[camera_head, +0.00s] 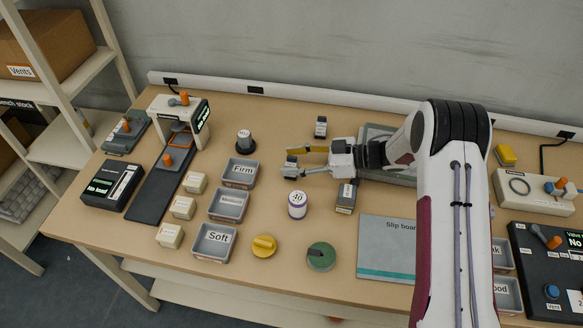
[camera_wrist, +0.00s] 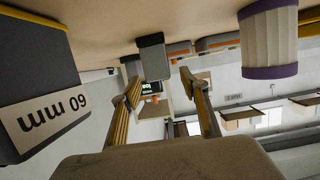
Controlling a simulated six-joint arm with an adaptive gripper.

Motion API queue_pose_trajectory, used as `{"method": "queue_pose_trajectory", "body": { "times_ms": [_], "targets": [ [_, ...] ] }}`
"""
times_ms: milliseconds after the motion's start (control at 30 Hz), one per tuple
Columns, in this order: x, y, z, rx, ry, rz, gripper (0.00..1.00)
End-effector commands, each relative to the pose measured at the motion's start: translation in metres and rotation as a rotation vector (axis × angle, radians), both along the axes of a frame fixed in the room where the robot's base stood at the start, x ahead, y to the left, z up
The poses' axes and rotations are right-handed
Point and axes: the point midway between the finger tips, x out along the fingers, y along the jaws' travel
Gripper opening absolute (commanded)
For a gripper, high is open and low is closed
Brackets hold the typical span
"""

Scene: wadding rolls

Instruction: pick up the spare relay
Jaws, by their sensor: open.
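I can read no label naming the spare relay, so I cannot tell which thing it is. A small dark block with a pale label (camera_head: 320,127) stands behind my gripper; a block marked 60 mm (camera_wrist: 40,85) is large at the left of the wrist view. Another dark labelled block (camera_head: 346,197) stands in front of my wrist. A small yellow piece with a dark base (camera_head: 505,155) lies at the right rear.
A white roll with purple ends (camera_head: 297,205) stands in front of my gripper; it also shows in the wrist view (camera_wrist: 268,40). A slip board (camera_head: 387,248) lies at the front.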

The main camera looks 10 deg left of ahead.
Motion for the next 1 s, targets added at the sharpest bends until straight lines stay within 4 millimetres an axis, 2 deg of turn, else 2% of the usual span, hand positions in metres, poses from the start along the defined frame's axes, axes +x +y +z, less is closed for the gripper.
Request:
{"method": "queue_pose_trajectory", "body": {
  "times_ms": [133, 633, 800, 1000],
  "targets": [
    [-0.0001, 0.0072, -0.0019, 0.000, -0.001, 0.001, 0.45],
    [0.0001, 0.0073, -0.0017, 0.000, -0.001, 0.000, 0.45],
    [0.0000, 0.0072, -0.0017, 0.000, -0.001, 0.000, 0.02],
    [0.0001, 0.0073, -0.0015, 0.001, -0.001, 0.000, 0.02]
  ]
}}
